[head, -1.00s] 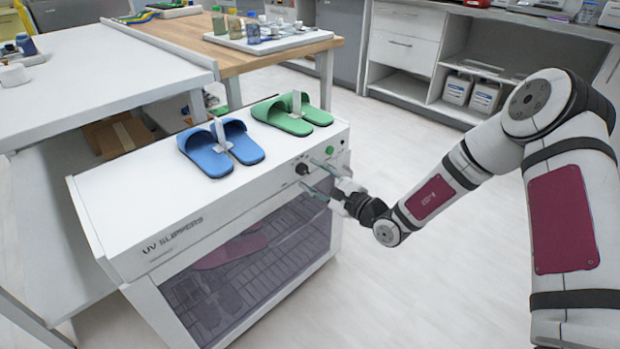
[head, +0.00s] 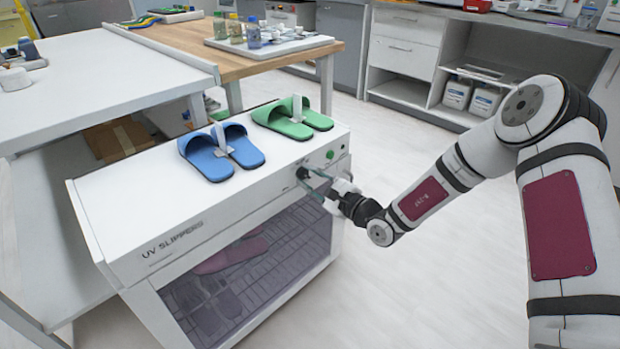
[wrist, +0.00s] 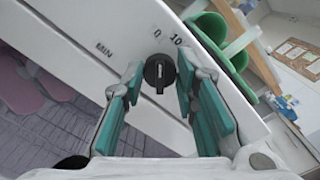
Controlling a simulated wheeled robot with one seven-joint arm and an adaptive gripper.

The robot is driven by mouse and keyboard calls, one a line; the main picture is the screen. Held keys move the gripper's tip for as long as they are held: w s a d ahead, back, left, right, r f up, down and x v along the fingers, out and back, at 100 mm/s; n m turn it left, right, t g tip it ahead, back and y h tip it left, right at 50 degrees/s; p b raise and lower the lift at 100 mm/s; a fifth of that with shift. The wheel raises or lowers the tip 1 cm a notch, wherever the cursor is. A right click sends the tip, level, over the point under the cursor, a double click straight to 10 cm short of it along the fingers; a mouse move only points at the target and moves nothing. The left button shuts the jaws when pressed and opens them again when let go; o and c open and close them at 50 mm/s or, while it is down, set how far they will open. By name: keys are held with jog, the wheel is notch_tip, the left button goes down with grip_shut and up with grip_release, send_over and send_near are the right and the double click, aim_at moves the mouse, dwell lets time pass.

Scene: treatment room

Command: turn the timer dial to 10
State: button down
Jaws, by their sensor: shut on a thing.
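The timer dial (wrist: 159,71) is a small black round knob on the white front panel of the UV slippers cabinet (head: 160,225). In the wrist view the printed marks "0", "10" and "MIN" show around it. It also shows in the head view (head: 303,173). My gripper (wrist: 160,76) has its teal-padded fingers on either side of the dial and is shut on it. The gripper also shows in the head view (head: 311,178), reaching in from the right. A light mark shows on the dial's face, but I cannot tell exactly which number it points at.
Blue slippers (head: 220,152) and green slippers (head: 291,119) stand on the cabinet top. A green button (head: 330,154) is right of the dial. A white table (head: 105,75) stands at left; open floor lies to the right.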

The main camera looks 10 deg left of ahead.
jog(key=m+p, duration=0.3)
jog(key=shift+r+p, duration=0.1)
jog(key=shift+p, duration=0.25)
jog(key=shift+m+p, duration=0.85)
jog(key=shift+m, duration=0.45)
jog(key=shift+d, duration=0.1)
jog(key=c, duration=1.3)
grip_release()
jog(key=shift+w, duration=0.1)
jog(key=v, duration=1.2)
